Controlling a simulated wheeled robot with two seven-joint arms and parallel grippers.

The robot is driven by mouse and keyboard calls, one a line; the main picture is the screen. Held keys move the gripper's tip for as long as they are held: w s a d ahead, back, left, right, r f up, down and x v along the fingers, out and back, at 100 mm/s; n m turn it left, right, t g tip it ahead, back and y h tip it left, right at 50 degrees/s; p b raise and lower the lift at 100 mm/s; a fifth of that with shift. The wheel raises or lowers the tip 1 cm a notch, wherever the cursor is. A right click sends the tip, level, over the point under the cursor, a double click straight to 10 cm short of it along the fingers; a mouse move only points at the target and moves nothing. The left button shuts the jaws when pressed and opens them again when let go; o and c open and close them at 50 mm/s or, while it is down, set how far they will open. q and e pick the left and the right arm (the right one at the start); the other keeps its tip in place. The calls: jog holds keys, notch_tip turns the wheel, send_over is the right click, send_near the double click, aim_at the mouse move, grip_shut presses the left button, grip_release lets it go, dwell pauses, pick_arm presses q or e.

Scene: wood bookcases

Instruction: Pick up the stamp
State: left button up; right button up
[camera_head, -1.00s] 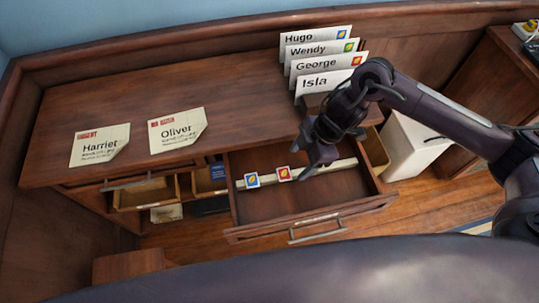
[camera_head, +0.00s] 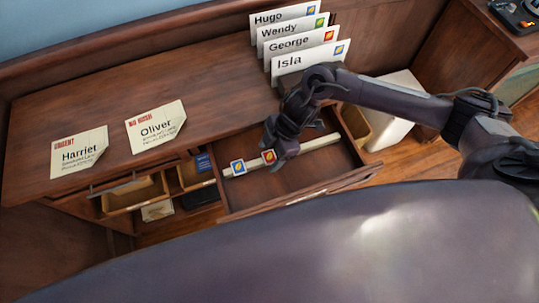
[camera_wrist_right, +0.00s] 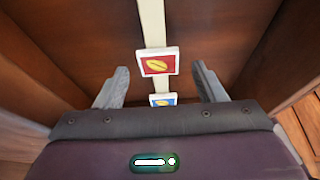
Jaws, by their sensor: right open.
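A red stamp with a yellow emblem (camera_head: 269,157) stands on a pale strip (camera_head: 310,147) in the open drawer. A blue stamp (camera_head: 237,167) stands on the same strip to its left. My right gripper (camera_head: 277,152) is over the drawer, close to the red stamp. In the right wrist view, the open fingers (camera_wrist_right: 160,88) lie either side, with the red stamp (camera_wrist_right: 157,62) between their lines and slightly beyond the tips. The blue stamp (camera_wrist_right: 163,99) shows nearer the palm, partly hidden. No contact with the red stamp is visible. My left gripper is not in view.
The open drawer (camera_head: 345,185) has raised walls around the stamps. Letters for Harriet (camera_head: 80,153) and Oliver (camera_head: 156,127) lie on the desk top. Several upright envelopes, Isla's (camera_head: 305,62) in front, stand behind my right arm. Smaller open compartments (camera_head: 135,195) are at left.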

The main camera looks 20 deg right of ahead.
aim_at(270, 157)
jog(key=c, duration=0.6)
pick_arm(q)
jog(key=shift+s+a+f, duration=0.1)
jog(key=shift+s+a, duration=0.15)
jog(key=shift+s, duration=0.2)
pick_arm(e)
jog(key=c, duration=0.4)
jog(key=shift+r, duration=0.15)
jog(key=shift+c, duration=0.2)
